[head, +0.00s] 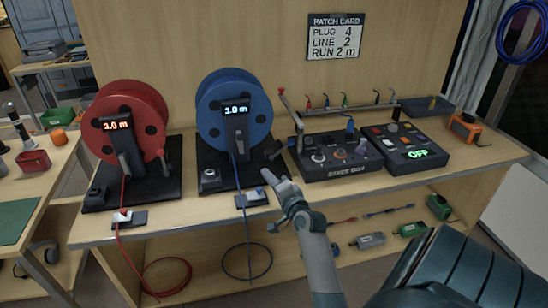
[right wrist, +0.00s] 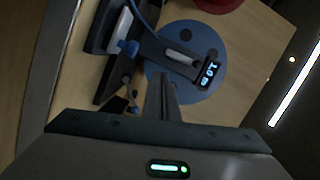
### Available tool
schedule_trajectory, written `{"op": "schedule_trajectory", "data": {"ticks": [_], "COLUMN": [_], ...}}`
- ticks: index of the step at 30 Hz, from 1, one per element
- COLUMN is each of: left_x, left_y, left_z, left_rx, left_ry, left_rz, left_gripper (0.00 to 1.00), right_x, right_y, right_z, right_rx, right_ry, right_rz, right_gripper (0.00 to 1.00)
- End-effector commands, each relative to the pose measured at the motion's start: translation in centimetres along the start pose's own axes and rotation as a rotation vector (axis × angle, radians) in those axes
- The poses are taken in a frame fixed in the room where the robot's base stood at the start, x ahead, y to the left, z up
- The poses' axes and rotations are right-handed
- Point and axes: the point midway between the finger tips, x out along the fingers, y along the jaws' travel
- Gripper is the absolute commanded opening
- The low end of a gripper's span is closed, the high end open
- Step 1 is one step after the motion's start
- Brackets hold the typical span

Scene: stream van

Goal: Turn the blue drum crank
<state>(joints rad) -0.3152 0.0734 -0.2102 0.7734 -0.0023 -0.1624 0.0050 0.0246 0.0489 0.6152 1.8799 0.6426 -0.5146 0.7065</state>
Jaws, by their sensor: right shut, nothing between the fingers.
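The blue drum (head: 213,100) stands upright on a black base on the bench. Its dark post carries a display (head: 237,109) reading 1.0 m. A dark crank-like part (head: 274,151) shows low at the drum's right side; its exact shape is hard to make out. My right gripper (head: 267,175) is shut and empty, just in front of the base and below that part, apparently apart from it. In the right wrist view, the shut fingers (right wrist: 162,98) point toward the blue drum (right wrist: 180,37) and its display post. My left gripper is not in view.
A control panel (head: 338,168) and a box reading OFF (head: 416,155) stand right. A blue cable (head: 241,185) hangs over the bench's front edge. A patch card (head: 335,37) reads PLUG 4, LINE 2, RUN 2 m.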

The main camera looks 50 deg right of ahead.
Motion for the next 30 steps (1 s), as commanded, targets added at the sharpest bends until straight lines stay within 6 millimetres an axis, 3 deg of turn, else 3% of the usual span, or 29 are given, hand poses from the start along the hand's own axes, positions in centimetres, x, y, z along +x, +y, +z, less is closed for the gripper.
{"op": "schedule_trajectory", "data": {"ticks": [7, 19, 20, 24, 30], "left_x": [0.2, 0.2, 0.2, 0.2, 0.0], "left_y": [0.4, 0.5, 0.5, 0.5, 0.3], "left_z": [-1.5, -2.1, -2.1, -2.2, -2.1], "left_rx": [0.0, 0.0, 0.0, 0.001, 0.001], "left_ry": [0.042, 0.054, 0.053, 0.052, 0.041], "left_rz": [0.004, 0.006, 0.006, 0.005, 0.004], "left_gripper": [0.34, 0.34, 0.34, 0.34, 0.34], "right_x": [-3.1, -3.8, -3.8, -3.7, -3.4], "right_y": [0.1, 0.0, 0.0, 0.0, 0.2], "right_z": [0.0, 0.0, 0.0, 0.1, 0.7], "right_rx": [0.0, 0.0, 0.0, -0.011, -0.114], "right_ry": [0.0, 0.0, 0.0, 0.002, 0.016], "right_rz": [0.0, 0.0, 0.0, 0.004, 0.037], "right_gripper": [0.0, 0.0, 0.02, 0.33, 0.33]}}
